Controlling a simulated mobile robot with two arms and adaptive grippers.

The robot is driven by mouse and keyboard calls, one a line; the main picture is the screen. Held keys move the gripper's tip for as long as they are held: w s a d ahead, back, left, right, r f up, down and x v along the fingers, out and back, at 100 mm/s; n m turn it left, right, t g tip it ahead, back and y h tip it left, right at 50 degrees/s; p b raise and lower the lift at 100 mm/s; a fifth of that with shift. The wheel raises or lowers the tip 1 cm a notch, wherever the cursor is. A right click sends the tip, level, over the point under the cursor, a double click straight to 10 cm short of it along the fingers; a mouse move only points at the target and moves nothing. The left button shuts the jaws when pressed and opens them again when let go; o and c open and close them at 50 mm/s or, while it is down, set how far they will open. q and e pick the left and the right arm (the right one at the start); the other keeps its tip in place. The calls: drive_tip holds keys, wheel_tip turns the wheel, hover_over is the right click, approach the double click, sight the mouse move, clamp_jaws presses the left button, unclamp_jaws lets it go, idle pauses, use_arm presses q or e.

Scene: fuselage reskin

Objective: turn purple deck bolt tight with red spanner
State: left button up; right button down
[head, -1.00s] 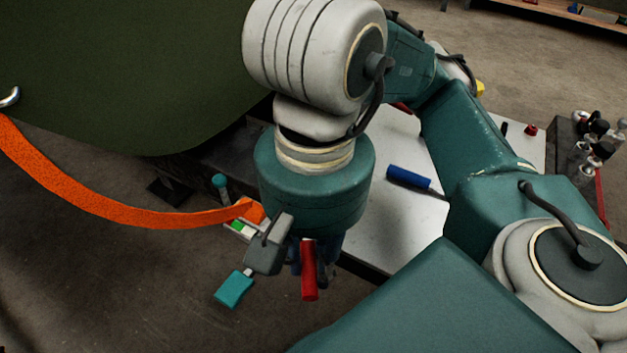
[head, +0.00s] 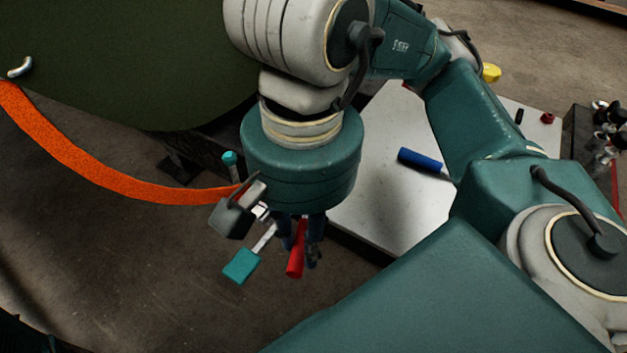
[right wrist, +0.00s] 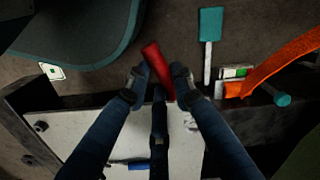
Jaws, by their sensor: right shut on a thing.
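The red spanner (head: 296,250) is held in my right gripper (head: 303,253), which hangs below the teal wrist in the head view. In the right wrist view, the fingers of my right gripper (right wrist: 159,86) are closed around the spanner's red handle (right wrist: 158,70). The rest of the spanner is mostly hidden by the fingers. I cannot make out a purple deck bolt in either view. My left gripper is not in view.
A white-topped table (head: 385,205) holds a blue-handled tool (head: 420,160). A teal-ended tool (head: 241,266) hangs left of my gripper. An orange strap (head: 110,185) runs from the dark green panel (head: 110,70). Bottles (head: 610,125) stand at far right.

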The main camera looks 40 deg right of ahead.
drive_tip(key=shift+f, duration=1.05)
idle(0.4)
drive_tip(key=shift+w+a+m, duration=0.25)
drive_tip(key=shift+w+m, duration=0.05)
drive_tip(key=shift+m, duration=0.1)
drive_tip(key=shift+s+d+n, duration=0.35)
drive_tip(key=shift+n, duration=0.15)
drive_tip(key=shift+r, duration=0.2)
drive_tip(key=shift+r+p, duration=0.75)
drive_tip(key=shift+r, duration=0.1)
drive_tip(key=shift+r, duration=0.1)
